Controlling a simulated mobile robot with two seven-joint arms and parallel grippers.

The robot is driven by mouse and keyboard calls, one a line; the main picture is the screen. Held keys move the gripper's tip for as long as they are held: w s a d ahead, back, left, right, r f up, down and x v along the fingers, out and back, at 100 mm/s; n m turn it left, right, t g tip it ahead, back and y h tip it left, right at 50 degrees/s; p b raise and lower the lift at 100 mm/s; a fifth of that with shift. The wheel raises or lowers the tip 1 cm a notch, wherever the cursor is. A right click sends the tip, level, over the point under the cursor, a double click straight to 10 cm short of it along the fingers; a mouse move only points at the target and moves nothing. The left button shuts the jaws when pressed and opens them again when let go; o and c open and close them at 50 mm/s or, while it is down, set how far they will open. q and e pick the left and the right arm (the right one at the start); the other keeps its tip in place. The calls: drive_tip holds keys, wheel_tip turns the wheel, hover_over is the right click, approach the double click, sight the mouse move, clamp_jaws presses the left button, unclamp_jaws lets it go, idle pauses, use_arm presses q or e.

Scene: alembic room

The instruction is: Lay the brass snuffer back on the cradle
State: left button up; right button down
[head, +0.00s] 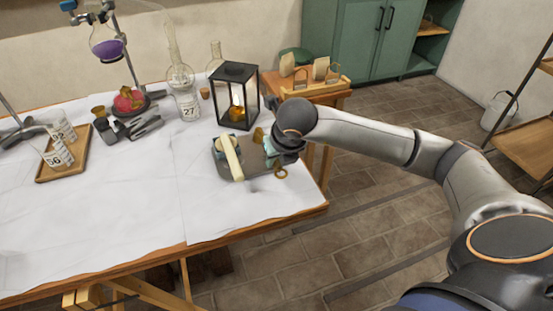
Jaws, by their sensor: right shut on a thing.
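My right gripper (270,147) is at the right end of the table, in front of the lantern, and is shut on the brass snuffer (259,135). The snuffer's brass cup shows on the left of the fingers, and a brass ring (281,172) shows below them. The gripper hides the part between. Just left of and below the gripper is a flat grey-brown stand (220,144) with a pale cream bar across it, which looks like the cradle. I cannot tell whether the snuffer touches it. My left gripper is not in view.
A black-framed lantern (234,96) with a candle stands close behind the gripper. Glass vessels, a wooden tray (46,176) and dark metal tools (134,126) are farther left. The white-covered table (120,225) is clear in front. A small wooden side table (325,93) stands behind.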

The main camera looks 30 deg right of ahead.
idle(0.3)
drive_tip(key=c, duration=0.9)
unclamp_jaws()
drive_tip(key=shift+o, duration=1.2)
drive_tip(key=shift+s+r, duration=0.1)
drive_tip(key=shift+r, duration=0.1)
drive_tip(key=p+v, duration=0.1)
drive_tip(key=v, duration=1.1)
drive_tip(key=shift+a, duration=0.1)
